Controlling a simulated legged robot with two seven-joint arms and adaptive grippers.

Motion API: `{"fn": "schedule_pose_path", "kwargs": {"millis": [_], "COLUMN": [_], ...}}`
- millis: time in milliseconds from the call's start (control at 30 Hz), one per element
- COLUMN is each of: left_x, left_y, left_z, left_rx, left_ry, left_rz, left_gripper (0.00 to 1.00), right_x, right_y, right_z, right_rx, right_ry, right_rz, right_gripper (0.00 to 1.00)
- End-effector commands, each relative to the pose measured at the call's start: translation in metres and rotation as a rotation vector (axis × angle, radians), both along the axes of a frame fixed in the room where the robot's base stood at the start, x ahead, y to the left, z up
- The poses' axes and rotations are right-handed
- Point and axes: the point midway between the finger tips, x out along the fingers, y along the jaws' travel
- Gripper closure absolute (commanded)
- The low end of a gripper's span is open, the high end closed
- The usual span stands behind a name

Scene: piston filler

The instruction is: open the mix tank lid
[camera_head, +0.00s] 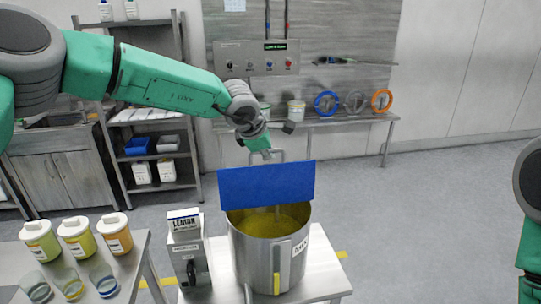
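The steel mix tank (256,264) stands on a small table, marked MIX, with yellow liquid (268,222) showing inside. A blue rectangular panel, apparently the lid (268,186), is raised at the rear of the tank, its broad face towards me. A grey bar like a handle (281,156) shows behind its top edge. My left gripper (266,154) is just above and behind that top edge, near the bar. Its fingers are small and partly hidden, so I cannot tell whether they grip. My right arm shows at the right edge; its gripper is out of view.
A lemon-labelled box on a dispenser (187,258) stands close left of the tank. A bench (345,120) with coloured rings is behind. The floor (425,220) to the right is clear.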

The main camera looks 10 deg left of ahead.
Motion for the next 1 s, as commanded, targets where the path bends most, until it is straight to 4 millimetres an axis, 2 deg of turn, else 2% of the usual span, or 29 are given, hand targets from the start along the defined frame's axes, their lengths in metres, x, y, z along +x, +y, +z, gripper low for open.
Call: {"fn": "schedule_pose_path", "kwargs": {"millis": [33, 467, 567, 867, 1000], "left_x": [0.0047, 0.0057, 0.0055, 0.0058, 0.0011], "left_y": [0.0005, 0.001, 0.001, 0.0008, 0.0029], "left_z": [0.0102, 0.0106, 0.01, 0.0024, 0.01], "left_rx": [-0.008, -0.01, -0.01, -0.006, -0.006], "left_ry": [-0.014, -0.011, -0.01, 0.003, 0.002], "left_rz": [0.002, 0.003, 0.002, 0.002, 0.002], "left_gripper": [1.0, 1.0, 0.69, 0.69, 0.69], "right_x": [0.0, 0.0001, 0.0001, 0.0, -0.0033], "right_y": [0.0, 0.0, 0.0, 0.0, 0.0], "right_z": [0.0006, 0.0007, 0.0006, 0.0003, 0.001], "right_rx": [0.0, 0.0, 0.0, 0.0, 0.0], "right_ry": [0.0, 0.0, 0.0, 0.0, -0.003], "right_rz": [0.0, 0.0, 0.0, 0.0, 0.0], "right_gripper": [0.6, 0.6, 0.6, 0.6, 0.6]}}
